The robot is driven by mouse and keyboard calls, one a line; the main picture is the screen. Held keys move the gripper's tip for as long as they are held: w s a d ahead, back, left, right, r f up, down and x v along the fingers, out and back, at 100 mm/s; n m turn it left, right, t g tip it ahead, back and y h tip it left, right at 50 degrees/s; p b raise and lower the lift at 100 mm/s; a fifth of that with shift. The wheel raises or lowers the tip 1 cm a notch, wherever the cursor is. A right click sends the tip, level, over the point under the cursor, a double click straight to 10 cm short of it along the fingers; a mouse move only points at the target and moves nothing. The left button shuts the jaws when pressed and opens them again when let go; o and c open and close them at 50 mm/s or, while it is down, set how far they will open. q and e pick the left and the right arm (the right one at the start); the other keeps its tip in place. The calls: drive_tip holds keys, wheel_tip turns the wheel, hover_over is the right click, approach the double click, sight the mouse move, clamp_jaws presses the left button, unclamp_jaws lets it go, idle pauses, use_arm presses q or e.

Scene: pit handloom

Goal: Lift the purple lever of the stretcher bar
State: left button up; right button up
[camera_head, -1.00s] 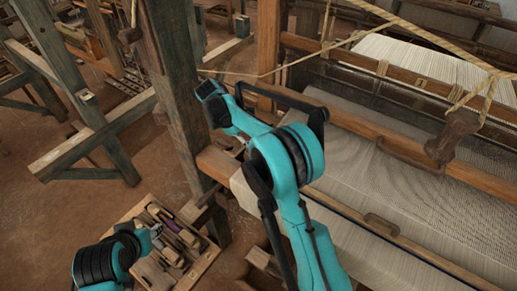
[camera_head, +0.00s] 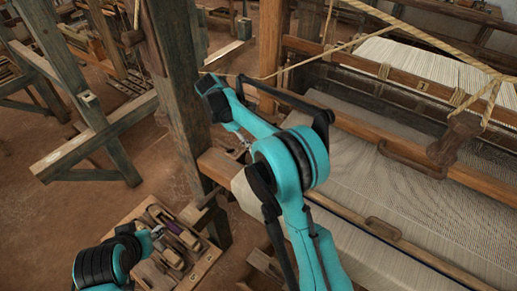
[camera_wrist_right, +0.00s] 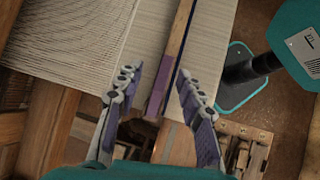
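In the right wrist view, the stretcher bar (camera_wrist_right: 183,28) is a narrow wooden strip across the pale cloth. The purple lever (camera_wrist_right: 156,97) shows at its near end. My right gripper (camera_wrist_right: 159,82) is open, its fingers apart on either side of the lever; I see no contact. In the head view, my right arm hides the lever and most of the right gripper. My left gripper (camera_head: 157,232) is at the lower left, over the wooden tool tray (camera_head: 203,267). Its fingers are too small to tell whether they are open or shut.
A thick wooden post (camera_head: 178,90) stands close beside my right arm. The loom's cloth (camera_head: 390,150), wooden beams and ropes fill the right side. A trestle frame (camera_head: 100,135) stands at the left. Brown floor lies open between it and the tray.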

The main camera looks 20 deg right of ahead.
wheel_tip(320, 180, up, 7)
drive_tip(key=shift+r, duration=0.2)
idle(0.5)
